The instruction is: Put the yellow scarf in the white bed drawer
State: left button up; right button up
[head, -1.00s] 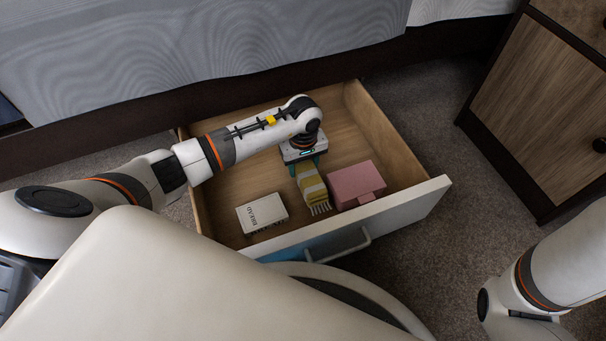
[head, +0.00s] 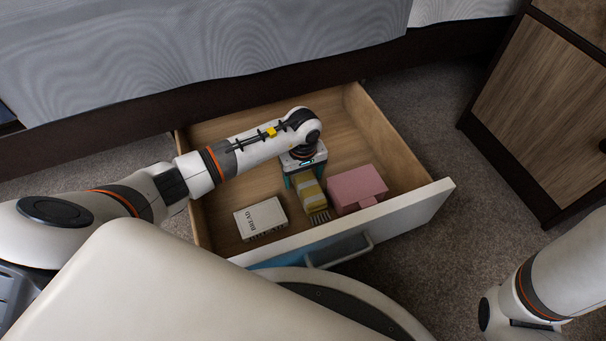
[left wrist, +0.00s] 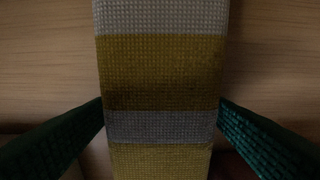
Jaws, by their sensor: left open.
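The yellow scarf (head: 313,193), with pale stripes and a fringed end, lies in the open white-fronted drawer (head: 420,205) under the bed. My left gripper (head: 305,178) is open, with its teal fingers on either side of the scarf's far part. In the left wrist view the scarf (left wrist: 160,75) runs up the middle between the two fingertips, close to its edges; I cannot tell whether they touch it. The scarf's far end is hidden under the gripper in the head view. Part of my right arm shows at the lower right, but its gripper is out of view.
A pink box (head: 357,186) lies in the drawer just right of the scarf. A white box with lettering (head: 261,219) lies at the front left. The drawer's back right floor is bare. A wooden cabinet (head: 545,110) stands to the right, and the bed (head: 200,60) is behind.

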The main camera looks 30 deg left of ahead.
aim_at(303, 173)
pick_arm(q)
notch_tip(303, 173, up, 12)
jog(key=p, duration=0.7)
jog(key=shift+r+p, duration=0.15)
jog(key=shift+p, duration=0.25)
